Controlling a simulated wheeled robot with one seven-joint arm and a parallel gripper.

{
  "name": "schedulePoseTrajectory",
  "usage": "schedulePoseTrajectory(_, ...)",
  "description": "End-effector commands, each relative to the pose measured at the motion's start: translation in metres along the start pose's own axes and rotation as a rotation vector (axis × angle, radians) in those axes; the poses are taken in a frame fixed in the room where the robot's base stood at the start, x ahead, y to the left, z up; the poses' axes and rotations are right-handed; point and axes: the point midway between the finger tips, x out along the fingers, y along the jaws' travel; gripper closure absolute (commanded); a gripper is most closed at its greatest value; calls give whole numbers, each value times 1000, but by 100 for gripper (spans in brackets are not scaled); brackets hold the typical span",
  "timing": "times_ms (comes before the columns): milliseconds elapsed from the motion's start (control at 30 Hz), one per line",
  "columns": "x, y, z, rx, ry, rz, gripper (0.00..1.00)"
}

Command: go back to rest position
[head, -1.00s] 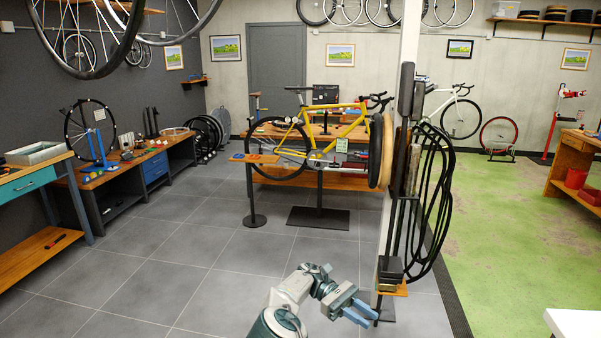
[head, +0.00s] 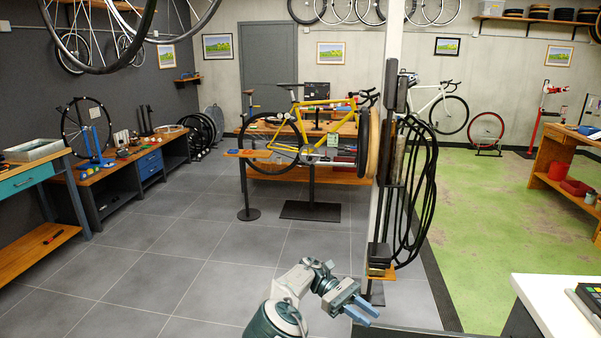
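My gripper (head: 364,314) is at the bottom centre of the head view, at the end of my bent arm. Its two blue-grey fingers stand apart with a gap between them, and nothing shows between them. It hangs over the grey floor, in front of the pillar with the hanging tubes, and seems to touch nothing. The yellow bicycle (head: 318,104) stands farther off on a work stand, well beyond my gripper.
A white counter (head: 553,298) with a dark device is at the lower right. Black tubes (head: 428,190) hang on the pillar just beyond my gripper. Workbenches (head: 133,178) line the left wall. The grey tiled floor (head: 150,290) to the left is clear.

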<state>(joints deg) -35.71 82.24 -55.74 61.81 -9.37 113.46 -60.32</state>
Motion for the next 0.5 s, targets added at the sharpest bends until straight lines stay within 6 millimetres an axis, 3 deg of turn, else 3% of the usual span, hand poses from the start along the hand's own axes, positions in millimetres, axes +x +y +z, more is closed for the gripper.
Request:
schedulePoseTrajectory(267, 18, 6, 6, 8, 116, -43, 75)
schedulePoseTrajectory(500, 47, 14, 12, 31, 280, -117, 75)
